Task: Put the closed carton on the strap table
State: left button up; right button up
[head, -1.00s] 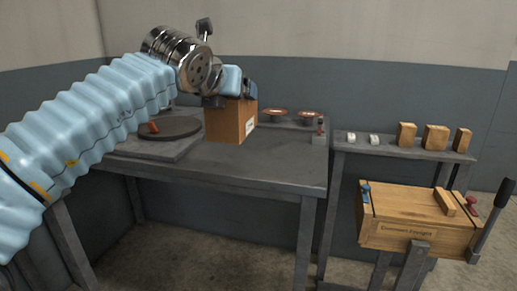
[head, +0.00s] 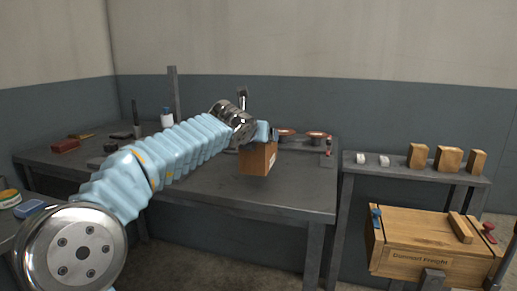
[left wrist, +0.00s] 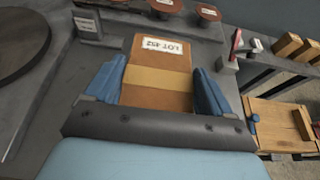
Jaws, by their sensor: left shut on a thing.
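The closed carton (head: 257,159) is a brown box. In the left wrist view the carton (left wrist: 157,80) shows a tan tape band and a white label reading LOT 452. My left gripper (head: 266,134) is shut on its upper part, with one blue finger on each side. The carton is upright over the dark grey table (head: 220,192), in front of two reddish-brown reels (head: 287,133). I cannot tell whether its underside touches the top. My right gripper is not in view.
A round dark turntable (left wrist: 18,42) lies left of the carton in the wrist view. A small red-handled device (head: 328,148) stands at the table's right end. A shelf (head: 420,174) with wooden blocks and a wooden chest (head: 415,265) are further right. The table's front right is clear.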

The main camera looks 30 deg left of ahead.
pick_arm(q)
jog(key=shift+w+f+b, duration=0.2)
jog(key=shift+f+b, duration=0.35)
jog(key=shift+f, duration=1.2)
